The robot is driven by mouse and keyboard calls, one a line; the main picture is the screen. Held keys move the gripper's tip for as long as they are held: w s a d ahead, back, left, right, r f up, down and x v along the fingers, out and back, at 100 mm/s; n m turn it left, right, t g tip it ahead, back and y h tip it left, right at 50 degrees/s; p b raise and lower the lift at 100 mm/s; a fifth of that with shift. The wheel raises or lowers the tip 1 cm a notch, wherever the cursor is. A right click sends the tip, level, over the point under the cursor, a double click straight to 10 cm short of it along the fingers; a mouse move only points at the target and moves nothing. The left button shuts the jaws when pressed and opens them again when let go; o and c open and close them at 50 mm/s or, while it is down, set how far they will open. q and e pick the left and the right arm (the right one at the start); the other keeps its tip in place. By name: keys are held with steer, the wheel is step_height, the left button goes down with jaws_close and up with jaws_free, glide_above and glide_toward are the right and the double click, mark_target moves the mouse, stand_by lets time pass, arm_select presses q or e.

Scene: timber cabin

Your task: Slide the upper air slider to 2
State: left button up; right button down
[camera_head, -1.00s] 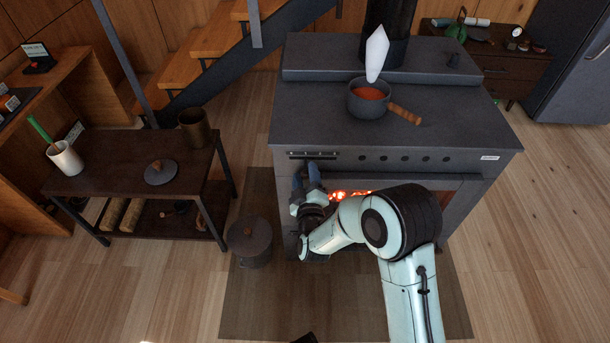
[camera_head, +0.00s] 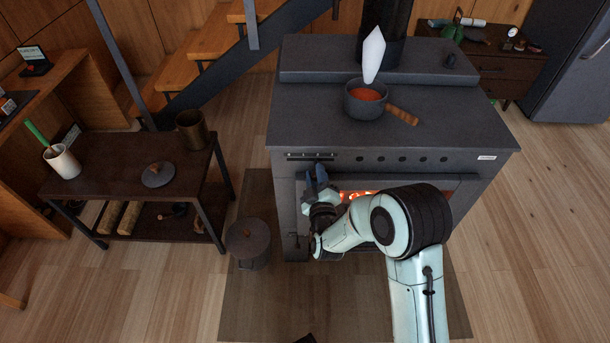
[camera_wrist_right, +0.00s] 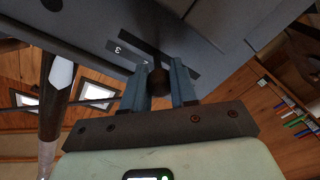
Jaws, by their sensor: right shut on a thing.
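The dark stove (camera_head: 400,140) stands ahead, with a black slider strip (camera_head: 310,156) at the upper left of its front. My right gripper (camera_head: 316,173) is at this strip, its blue fingers pointing up to it. In the right wrist view the gripper (camera_wrist_right: 160,88) is shut on a small dark round slider knob (camera_wrist_right: 158,82), which sits between the fingers. Beside it the strip carries white digits, one a 3 (camera_wrist_right: 118,50). The fingers hide part of the strip, so the exact setting is unclear.
A pot with red contents (camera_head: 366,98) stands on the stove top. A fire glows behind the stove door (camera_head: 440,190), beyond my right arm. A lidded bin (camera_head: 249,243) is on the floor at left, near a dark side table (camera_head: 110,165).

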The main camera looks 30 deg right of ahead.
steer(key=shift+s+d, duration=0.15)
steer(key=shift+d, duration=0.15)
steer(key=c, duration=0.9)
jaws_free()
steer(key=shift+a, duration=0.1)
arm_select(q)
steer(key=s+d+r+g+h+p, duration=0.1)
steer(key=s+d+r+g+p, duration=0.1)
steer(key=s, duration=0.4)
step_height(320, 180, up, 2)
steer(key=shift+d+r+m+p, duration=0.15)
steer(key=shift+d+m+p, duration=0.25)
steer(key=shift+p, duration=0.55)
arm_select(e)
steer(key=v, duration=1.3)
steer(key=shift+s, duration=0.15)
arm_select(q)
steer(key=shift+d, duration=0.1)
